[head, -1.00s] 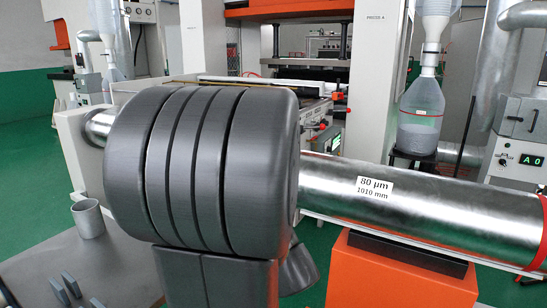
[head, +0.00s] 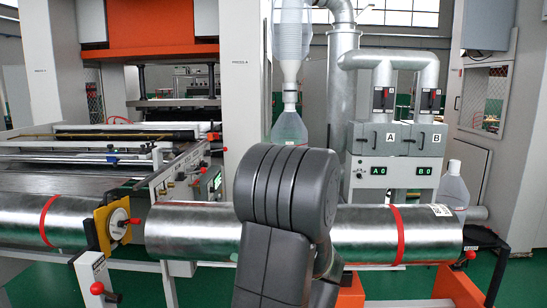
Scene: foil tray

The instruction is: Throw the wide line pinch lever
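No lever carries a label I can read as the wide line pinch lever. One red-knobbed lever (head: 97,288) stands at the lower left, below a small white label plate (head: 92,266) too small to read. Other small red-tipped controls (head: 214,136) sit along the side panel of the line (head: 178,172), left of centre. My gripper is not in view; only my dark grey arm link shows at the centre, covering part of the scene behind it.
A shiny foil roll (head: 190,230) with a red band lies across the middle, partly behind my arm. Another roll (head: 25,222) and a yellow hub plate (head: 112,226) are at left. A grey unit with displays A 0 and B 0 (head: 395,150) stands behind. Green floor shows below.

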